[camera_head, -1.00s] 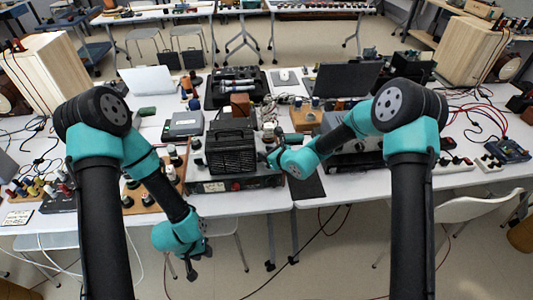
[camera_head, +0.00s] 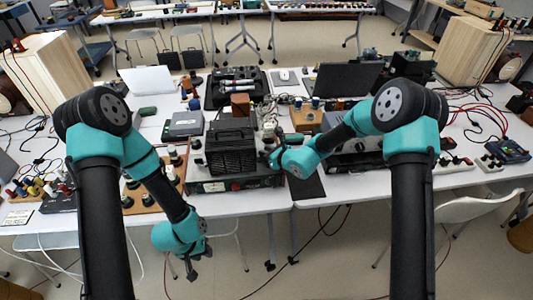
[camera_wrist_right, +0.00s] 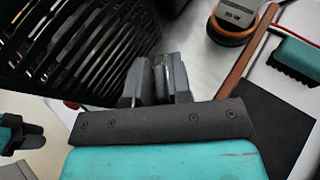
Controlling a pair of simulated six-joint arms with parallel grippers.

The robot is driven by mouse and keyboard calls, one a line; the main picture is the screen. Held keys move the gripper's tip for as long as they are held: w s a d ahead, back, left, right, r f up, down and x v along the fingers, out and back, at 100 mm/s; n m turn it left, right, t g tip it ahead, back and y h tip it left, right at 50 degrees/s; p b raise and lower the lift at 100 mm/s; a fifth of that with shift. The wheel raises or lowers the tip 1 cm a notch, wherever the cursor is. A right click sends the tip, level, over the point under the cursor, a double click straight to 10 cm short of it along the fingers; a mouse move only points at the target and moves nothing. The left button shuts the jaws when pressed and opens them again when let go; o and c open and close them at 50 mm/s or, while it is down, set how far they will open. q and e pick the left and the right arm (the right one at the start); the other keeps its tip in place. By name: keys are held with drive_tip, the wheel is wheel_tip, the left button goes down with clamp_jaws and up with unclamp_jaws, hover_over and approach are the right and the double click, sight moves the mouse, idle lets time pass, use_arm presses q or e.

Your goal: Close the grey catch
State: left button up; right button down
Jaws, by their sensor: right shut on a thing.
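A black slatted box (camera_head: 231,152) stands near the front edge of the middle table. Its slats fill the upper left of the right wrist view (camera_wrist_right: 75,45). My right gripper (camera_head: 267,158) is at the right side of this box. In the right wrist view its fingers (camera_wrist_right: 157,80) are close together, shut on a small grey part between them beside the slats. This looks like the grey catch, but the fingers mostly hide it, and I cannot tell its position. My left gripper (camera_head: 194,270) hangs low in front of the table, away from the box; its jaw opening is unclear.
The slatted box sits on a dark unit (camera_head: 235,184) with a red button on its front. A wooden board with knobs (camera_head: 142,200) is to the left. A dark mat (camera_head: 308,186) lies to the right. Several devices and cables crowd the table behind.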

drive_tip(key=shift+n+g+y, duration=0.3)
drive_tip(key=shift+n+y, duration=0.1)
drive_tip(key=shift+n, duration=0.1)
drive_tip(key=shift+n+g+y, duration=1.1)
drive_tip(key=shift+n+g, duration=0.9)
drive_tip(key=shift+g, duration=0.2)
drive_tip(key=shift+n+g, duration=2.6)
drive_tip(key=shift+g, duration=0.4)
drive_tip(key=shift+y, duration=0.3)
drive_tip(key=c, duration=1.2)
unclamp_jaws()
drive_tip(key=v, duration=1.7)
drive_tip(key=shift+w+d, duration=0.15)
